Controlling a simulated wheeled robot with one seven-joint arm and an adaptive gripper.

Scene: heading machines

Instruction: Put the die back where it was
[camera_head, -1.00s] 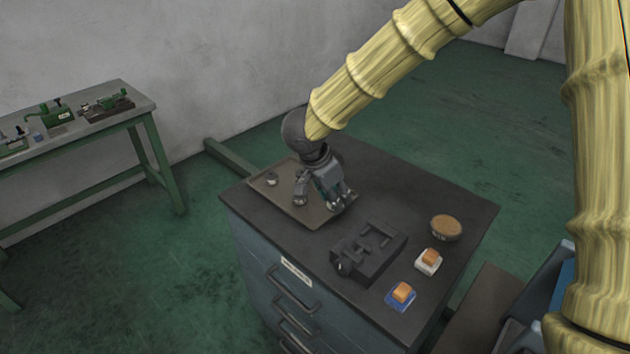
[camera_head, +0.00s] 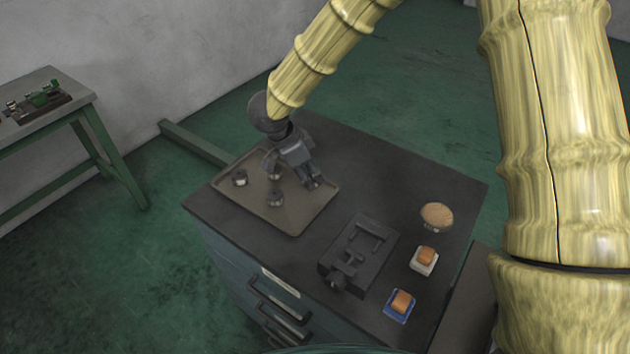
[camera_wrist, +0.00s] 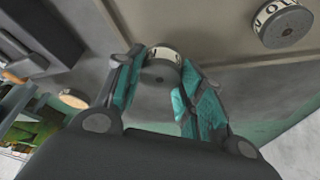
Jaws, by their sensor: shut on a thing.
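My gripper (camera_head: 312,183) is over the right part of the brown tray (camera_head: 292,228) on the dark cabinet top. In the wrist view its teal-padded fingers (camera_wrist: 160,82) are shut on a round grey die (camera_wrist: 160,72) with a white marked band. The held die cannot be made out in the head view. Whether it touches the tray is unclear. One such piece, with a white lettered band, shows at the wrist view's upper right (camera_wrist: 284,24).
A dark vise-like block (camera_head: 358,255) stands right of the tray. The cabinet top (camera_head: 400,170) behind is clear.

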